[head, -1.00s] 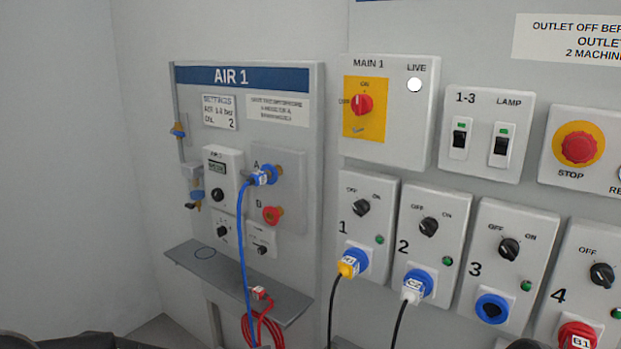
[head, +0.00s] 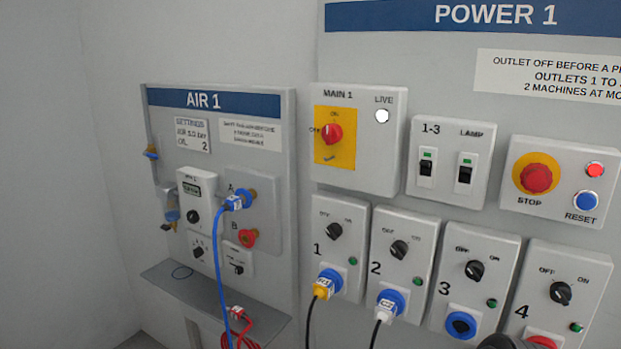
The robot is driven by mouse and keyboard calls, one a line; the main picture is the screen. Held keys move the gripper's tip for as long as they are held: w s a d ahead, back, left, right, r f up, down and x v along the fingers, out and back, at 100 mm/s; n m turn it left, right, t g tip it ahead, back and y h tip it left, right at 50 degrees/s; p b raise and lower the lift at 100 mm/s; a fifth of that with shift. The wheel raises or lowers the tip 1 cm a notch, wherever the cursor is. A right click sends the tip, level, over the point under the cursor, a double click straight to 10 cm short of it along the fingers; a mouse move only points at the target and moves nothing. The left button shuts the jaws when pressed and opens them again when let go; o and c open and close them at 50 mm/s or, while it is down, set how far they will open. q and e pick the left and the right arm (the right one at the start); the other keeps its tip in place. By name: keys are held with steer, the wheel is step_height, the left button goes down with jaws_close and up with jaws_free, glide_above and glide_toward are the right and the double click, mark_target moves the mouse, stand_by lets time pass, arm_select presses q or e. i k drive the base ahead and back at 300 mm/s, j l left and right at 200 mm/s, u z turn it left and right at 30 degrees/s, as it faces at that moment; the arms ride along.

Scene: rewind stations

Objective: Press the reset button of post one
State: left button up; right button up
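The blue RESET button (head: 586,201) sits at the right end of the STOP box (head: 556,208) on the POWER 1 panel. A lit red lamp (head: 595,169) is just above it. The red mushroom STOP button (head: 536,178) on its yellow disc is to its left; I cannot tell whether it is pushed in. Neither gripper's fingers show. A dark rounded piece pokes in at the bottom edge, right of centre, and nothing is seen touching the RESET button.
Left of the STOP box are the 1-3 and LAMP switches (head: 446,165) and the MAIN 1 switch (head: 331,134). Outlet boxes stick out below, with plugs and cables. The AIR 1 board (head: 270,180) with a shelf (head: 165,285) is at the left.

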mark_target(585, 202)
steer(key=z, duration=1.3)
